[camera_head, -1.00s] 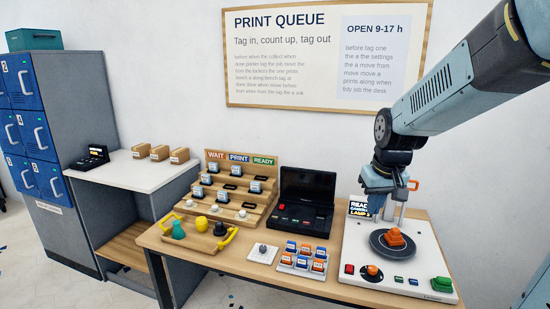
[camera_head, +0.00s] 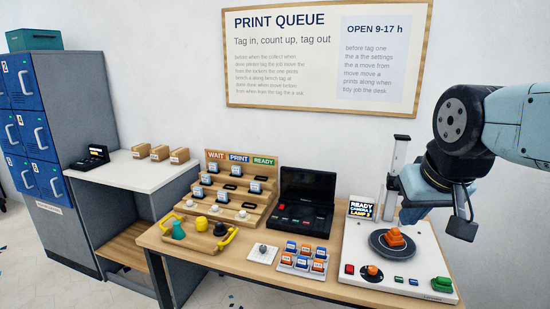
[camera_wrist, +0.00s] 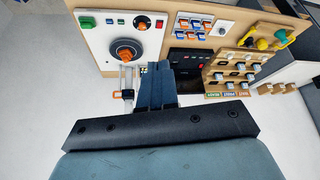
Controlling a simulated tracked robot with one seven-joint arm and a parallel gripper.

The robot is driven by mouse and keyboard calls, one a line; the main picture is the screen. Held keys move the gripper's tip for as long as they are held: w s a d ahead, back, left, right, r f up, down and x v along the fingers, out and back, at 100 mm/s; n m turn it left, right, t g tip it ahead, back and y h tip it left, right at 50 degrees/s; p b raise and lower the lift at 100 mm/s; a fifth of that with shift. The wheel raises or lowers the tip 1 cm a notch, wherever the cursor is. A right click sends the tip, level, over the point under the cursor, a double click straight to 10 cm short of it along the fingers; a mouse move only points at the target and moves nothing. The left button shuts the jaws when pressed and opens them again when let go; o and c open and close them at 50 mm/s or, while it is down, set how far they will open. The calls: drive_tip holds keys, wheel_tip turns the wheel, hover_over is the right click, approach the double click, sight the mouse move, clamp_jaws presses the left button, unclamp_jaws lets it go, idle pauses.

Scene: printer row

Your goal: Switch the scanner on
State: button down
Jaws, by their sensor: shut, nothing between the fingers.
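The scanner (camera_head: 425,255) is a white box on the right end of the desk, with a dark turntable (camera_head: 392,246) carrying an orange part (camera_head: 395,237). Its front edge has a red button (camera_head: 349,269), an orange knob (camera_head: 372,271), small green and blue buttons, and a large green switch (camera_head: 441,284). A mast (camera_head: 396,165) rises at its back. The wrist view also shows the green switch (camera_wrist: 87,22) and red button (camera_wrist: 160,22). My gripper (camera_head: 407,216) is shut and empty above the back right of the scanner, partly overlapping it. Its closed fingers (camera_wrist: 155,68) point toward the desk.
A small sign (camera_head: 361,208) stands behind the scanner. Left of it are a black open case (camera_head: 305,200), a tray of tags (camera_head: 303,260), a white knob plate (camera_head: 263,253) and a stepped wooden rack (camera_head: 235,190). The wall behind carries a board (camera_head: 325,55).

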idle(0.4)
drive_tip(key=m+g, duration=0.4)
drive_tip(key=g, duration=0.2)
hover_over(351, 272)
wheel_tip(351, 272, down, 22)
drive_tip(key=shift+f, duration=0.2)
wheel_tip(351, 272, down, 14)
idle(0.3)
